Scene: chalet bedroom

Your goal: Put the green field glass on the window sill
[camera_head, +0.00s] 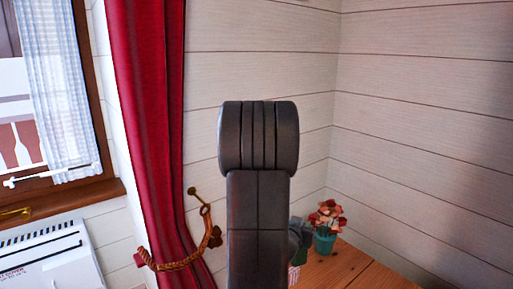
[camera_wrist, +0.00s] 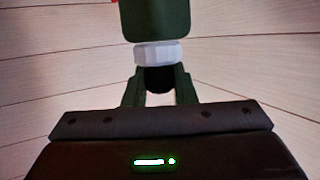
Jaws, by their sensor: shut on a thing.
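In the wrist view a dark green piece (camera_wrist: 156,18), which I take to be the green field glass, shows at the top edge, with a pale grey faceted part below it. My gripper (camera_wrist: 158,82) is shut on it. The glass is cut off by the frame, so its full shape and tilt cannot be told. In the head view my dark arm stands in the middle; the glass and fingertips cannot be made out there. The brown wooden window sill (camera_head: 62,203) runs under the window at the left.
A red curtain (camera_head: 150,120) with a rope tie hangs between the sill and my arm. A white unit (camera_head: 50,262) stands below the sill. A gold-coloured item (camera_head: 15,213) lies at the sill's left end. A potted flower (camera_head: 325,240) stands on a wooden top (camera_head: 345,272) at the lower right.

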